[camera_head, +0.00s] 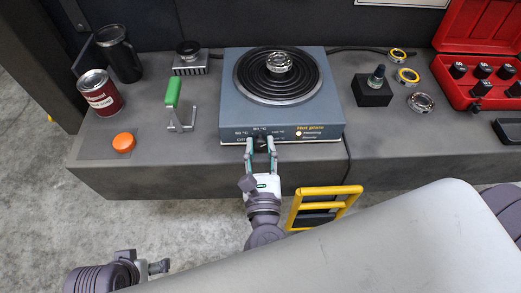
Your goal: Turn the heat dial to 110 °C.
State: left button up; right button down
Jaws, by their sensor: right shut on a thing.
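The hot plate (232,85) is a blue-grey box on the workbench with a round black coil on top. Its dark heat dial (262,136) is on the front face, below small temperature labels that are too small to read surely. My right gripper (260,143) is at the front of the hot plate, with a finger on either side of the dial, shut on it. The fingers partly hide the dial, and I cannot tell which mark it points to.
A metal ring part (279,62) lies on the coil. Left are a green-handled clamp (173,95), an orange button (124,142), a red can (100,95) and a black mug (122,60). Right are a black block (372,92), bearings (408,76) and a red case (470,45). A yellow frame (322,190) stands in front.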

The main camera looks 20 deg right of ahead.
jog(key=shift+f, duration=0.2)
pick_arm(q)
jog(key=shift+s+r, duration=0.15)
pick_arm(e)
jog(key=shift+m, duration=0.5)
jog(key=shift+r, duration=0.1)
jog(key=c, duration=0.8)
grip_release()
jog(key=shift+s, duration=0.1)
jog(key=v, duration=1.2)
jog(key=shift+r, duration=0.1)
